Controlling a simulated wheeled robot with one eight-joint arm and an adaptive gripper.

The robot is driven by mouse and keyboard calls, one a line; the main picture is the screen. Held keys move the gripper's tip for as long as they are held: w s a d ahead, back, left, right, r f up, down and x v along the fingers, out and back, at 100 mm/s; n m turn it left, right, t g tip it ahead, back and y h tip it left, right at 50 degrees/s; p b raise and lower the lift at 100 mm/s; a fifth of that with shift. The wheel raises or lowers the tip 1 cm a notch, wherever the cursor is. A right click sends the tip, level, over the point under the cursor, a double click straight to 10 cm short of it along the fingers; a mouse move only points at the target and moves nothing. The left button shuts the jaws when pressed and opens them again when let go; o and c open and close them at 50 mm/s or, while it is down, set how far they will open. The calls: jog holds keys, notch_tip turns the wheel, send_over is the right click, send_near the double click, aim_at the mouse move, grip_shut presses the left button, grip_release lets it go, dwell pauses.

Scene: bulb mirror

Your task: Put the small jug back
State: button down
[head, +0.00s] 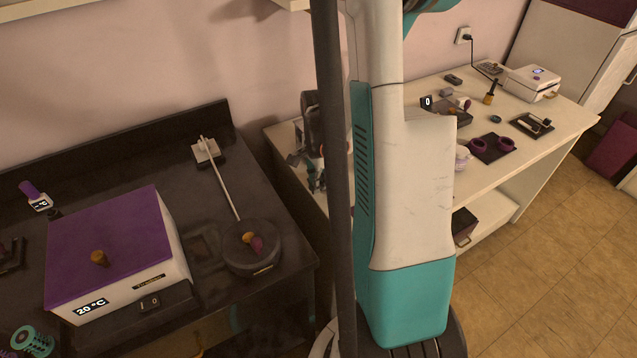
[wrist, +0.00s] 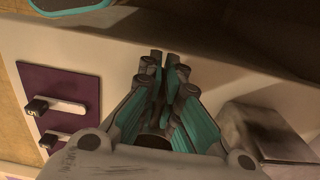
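I cannot pick out the small jug with certainty. A small pale vessel (head: 462,158) with purple on it stands at the near edge of the right counter in the head view, partly behind my arm column; it is too small to tell if it is the jug. My gripper (wrist: 164,62) points away from the camera in the wrist view. Its fingertips are close together, with nothing clearly held between them. In the head view my gripper (head: 316,178) shows beside the dark column, over the left end of the pale counter, partly hidden.
A purple-lidded heating box (head: 115,245) and a round dark plate (head: 252,250) with small knobs stand on the left black bench. The right counter (head: 560,112) holds a dark tray with two purple cups (head: 480,146), a white device (head: 533,82) and small items. Wrist view: purple panel with handles (wrist: 75,85).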

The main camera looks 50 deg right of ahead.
jog(key=shift+f, duration=0.15)
jog(key=c, duration=1.8)
grip_release()
notch_tip(320, 180, up, 12)
jog(key=p, duration=0.4)
jog(key=shift+p, duration=0.35)
jog(key=shift+r, duration=0.2)
